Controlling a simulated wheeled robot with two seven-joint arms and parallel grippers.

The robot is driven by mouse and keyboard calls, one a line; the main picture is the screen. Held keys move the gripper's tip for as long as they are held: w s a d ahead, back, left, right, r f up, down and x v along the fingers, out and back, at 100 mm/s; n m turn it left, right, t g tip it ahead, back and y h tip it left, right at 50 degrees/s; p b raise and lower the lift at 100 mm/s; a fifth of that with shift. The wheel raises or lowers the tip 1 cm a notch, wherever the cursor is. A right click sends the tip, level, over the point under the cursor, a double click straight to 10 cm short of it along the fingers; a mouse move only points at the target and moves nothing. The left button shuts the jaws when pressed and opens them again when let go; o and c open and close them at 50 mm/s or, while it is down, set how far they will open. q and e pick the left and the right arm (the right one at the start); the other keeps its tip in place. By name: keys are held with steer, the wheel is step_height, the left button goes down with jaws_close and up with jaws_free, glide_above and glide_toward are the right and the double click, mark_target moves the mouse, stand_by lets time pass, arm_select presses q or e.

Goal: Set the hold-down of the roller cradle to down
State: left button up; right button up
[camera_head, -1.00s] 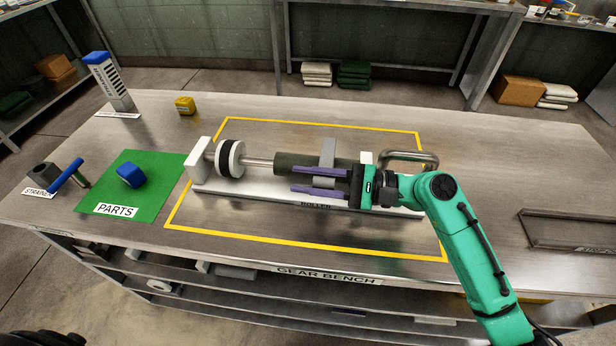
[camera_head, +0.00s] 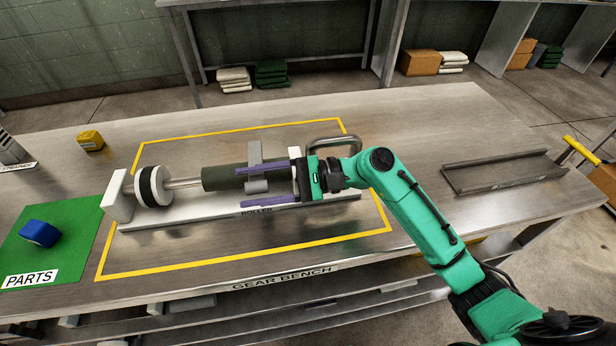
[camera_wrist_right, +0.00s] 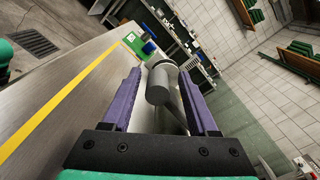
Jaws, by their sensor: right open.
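The roller cradle (camera_head: 140,222) is a long white base with a dark green roller (camera_head: 222,178) lying along it. A grey bracket (camera_head: 255,153), seemingly the hold-down, stands across the roller near its right end; I cannot tell whether it is up or down. My right gripper (camera_head: 239,187) points left over the cradle's right half, its purple fingers apart. A grey block (camera_head: 257,186) at the bracket's foot shows between them. In the right wrist view a grey cylinder (camera_wrist_right: 158,88) lies between the open fingers, with no clear contact. My left gripper is not in view.
A chrome loop handle (camera_head: 335,142) stands behind my right wrist. A green parts mat (camera_head: 75,222) with a blue part (camera_head: 40,233) lies left. A yellow block (camera_head: 90,140) sits at the back left. An empty metal tray (camera_head: 505,172) is at the right; bench between is clear.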

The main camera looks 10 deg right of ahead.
arm_select(q)
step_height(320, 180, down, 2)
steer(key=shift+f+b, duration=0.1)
steer(key=shift+b, duration=0.8)
arm_select(e)
steer(key=d, duration=1.1)
steer(key=shift+d, duration=0.4)
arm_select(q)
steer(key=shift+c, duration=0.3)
arm_select(e)
steer(key=shift+s, duration=0.1)
